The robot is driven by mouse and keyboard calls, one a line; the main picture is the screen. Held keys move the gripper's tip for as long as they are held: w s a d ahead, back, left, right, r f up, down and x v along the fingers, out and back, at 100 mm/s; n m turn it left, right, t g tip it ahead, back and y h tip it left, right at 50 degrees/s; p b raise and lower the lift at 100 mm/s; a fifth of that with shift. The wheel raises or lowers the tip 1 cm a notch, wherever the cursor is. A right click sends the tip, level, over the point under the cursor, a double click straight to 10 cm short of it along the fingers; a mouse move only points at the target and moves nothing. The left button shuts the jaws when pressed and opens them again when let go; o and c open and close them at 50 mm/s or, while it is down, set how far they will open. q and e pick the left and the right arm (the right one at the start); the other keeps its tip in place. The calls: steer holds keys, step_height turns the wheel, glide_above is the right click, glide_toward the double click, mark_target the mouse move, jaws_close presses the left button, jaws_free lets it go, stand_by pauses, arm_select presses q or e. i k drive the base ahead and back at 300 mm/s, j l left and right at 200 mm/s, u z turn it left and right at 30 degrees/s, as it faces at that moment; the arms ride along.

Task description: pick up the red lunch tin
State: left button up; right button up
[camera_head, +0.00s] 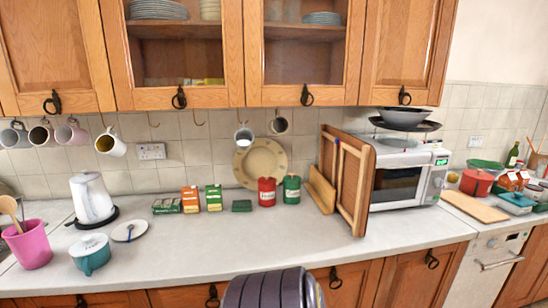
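A red tin (267,191) with a pale label stands upright on the worktop near the wall, left of a matching green tin (291,189). A second red thing, a squat lidded container (477,182), stands at the right beyond the microwave. I cannot tell for certain which of the two is the lunch tin. Neither of my grippers shows in the head view, and nothing is seen touching either red thing.
Wooden boards (346,178) stand upright between the red tin and the microwave (405,176). A kettle (92,199) stands farther left. The worktop (200,249) is clear in front.

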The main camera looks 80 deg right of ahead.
mark_target(474, 187)
steer(key=z, duration=4.35)
steer(key=i+l, duration=0.15)
steer(key=i, duration=0.15)
steer(key=i+l, duration=0.15)
steer(key=i, duration=0.15)
